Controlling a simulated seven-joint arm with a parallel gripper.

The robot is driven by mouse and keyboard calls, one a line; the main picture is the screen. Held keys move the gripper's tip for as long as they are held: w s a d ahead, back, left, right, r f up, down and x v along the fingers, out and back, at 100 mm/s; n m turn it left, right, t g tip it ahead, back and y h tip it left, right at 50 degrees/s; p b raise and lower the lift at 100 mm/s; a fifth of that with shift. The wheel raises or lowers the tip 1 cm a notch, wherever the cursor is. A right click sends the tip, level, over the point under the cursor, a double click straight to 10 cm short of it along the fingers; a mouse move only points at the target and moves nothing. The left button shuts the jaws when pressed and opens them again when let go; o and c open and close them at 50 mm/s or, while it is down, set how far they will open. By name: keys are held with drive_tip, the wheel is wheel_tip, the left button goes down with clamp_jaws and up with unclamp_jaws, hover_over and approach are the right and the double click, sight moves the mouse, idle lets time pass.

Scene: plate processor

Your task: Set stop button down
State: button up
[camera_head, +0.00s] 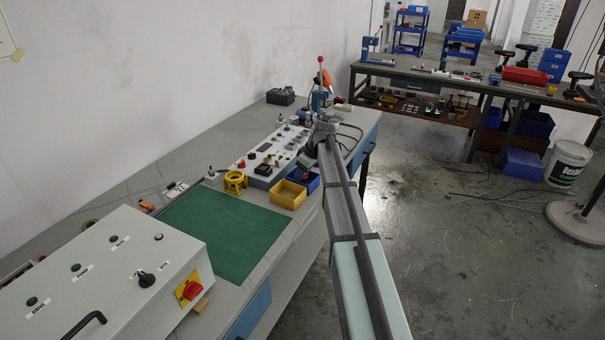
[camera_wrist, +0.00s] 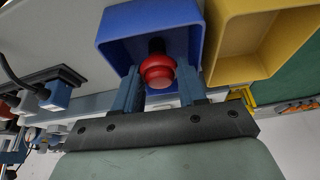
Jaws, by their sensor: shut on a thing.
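The stop button (camera_wrist: 158,71) has a red mushroom head and a dark body, seen in the wrist view. My gripper (camera_wrist: 160,80) is shut on it, with one blue-grey finger on either side. The button shows against the opening of a blue bin (camera_wrist: 112,27); whether it touches the bin's floor I cannot tell. In the head view the blue bin (camera_head: 313,184) sits on the bench, and my gripper (camera_head: 307,164) is just above it, mostly hidden by my wrist and arm.
A yellow bin (camera_head: 284,199) stands right beside the blue one. A control panel (camera_head: 262,168) with knobs and buttons lies behind them. The mat is clear.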

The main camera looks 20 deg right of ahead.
drive_tip(key=o, duration=0.8)
drive_tip(key=shift+f, duration=0.1)
drive_tip(key=v, duration=1.2)
